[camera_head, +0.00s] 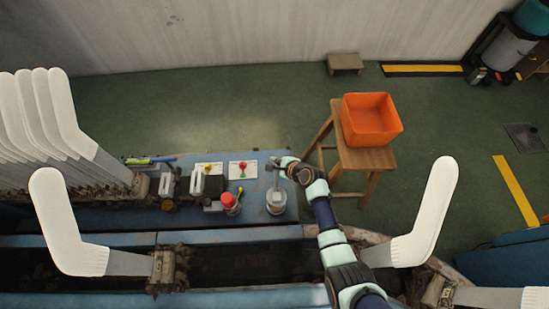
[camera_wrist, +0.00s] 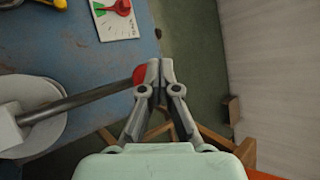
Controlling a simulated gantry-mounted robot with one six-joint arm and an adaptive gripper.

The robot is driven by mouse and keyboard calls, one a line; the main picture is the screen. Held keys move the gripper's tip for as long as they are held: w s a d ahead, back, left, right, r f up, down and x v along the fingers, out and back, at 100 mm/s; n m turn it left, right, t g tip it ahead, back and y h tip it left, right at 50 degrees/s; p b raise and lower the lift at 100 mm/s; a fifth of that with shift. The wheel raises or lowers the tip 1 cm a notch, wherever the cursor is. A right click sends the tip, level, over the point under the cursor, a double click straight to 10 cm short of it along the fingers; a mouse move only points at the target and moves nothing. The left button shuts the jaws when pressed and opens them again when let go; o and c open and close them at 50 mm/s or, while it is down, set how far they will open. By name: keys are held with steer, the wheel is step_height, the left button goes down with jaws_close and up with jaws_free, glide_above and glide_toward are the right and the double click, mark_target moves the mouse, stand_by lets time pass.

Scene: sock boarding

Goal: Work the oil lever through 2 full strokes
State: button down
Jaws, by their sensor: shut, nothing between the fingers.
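The oil lever (camera_wrist: 85,97) is a metal rod with a red knob (camera_wrist: 140,73), in the wrist view. It runs from a white block (camera_wrist: 7,128) over a round grey pot (camera_wrist: 40,142) to the knob. In the head view the pot (camera_head: 276,208) stands at the right end of the blue bench; the lever is hard to make out there. My gripper (camera_wrist: 160,64) is shut and empty, with its fingertips right beside the knob and partly covering it. I cannot tell whether they touch. In the head view my gripper (camera_head: 274,162) is just above the pot.
A wooden stool (camera_head: 372,158) with an orange bin (camera_head: 371,119) stands close right of my arm. White sock forms (camera_head: 66,220) flank the bench.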

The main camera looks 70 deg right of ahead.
steer(key=shift+s+a+r+p, duration=0.1)
steer(key=shift+a+r+p, duration=0.05)
steer(key=shift+r+p, duration=0.7)
steer(key=shift+a+r+p, duration=0.1)
steer(key=shift+r+p, duration=0.65)
steer(key=shift+r, duration=0.05)
steer(key=r+p, duration=0.1)
steer(key=p, duration=0.1)
steer(key=r+p, duration=0.1)
steer(key=r, duration=0.1)
steer(key=r+p, duration=0.2)
steer(key=shift+s+a+p, duration=0.1)
steer(key=shift+a+p, duration=0.15)
steer(key=shift+p, duration=0.05)
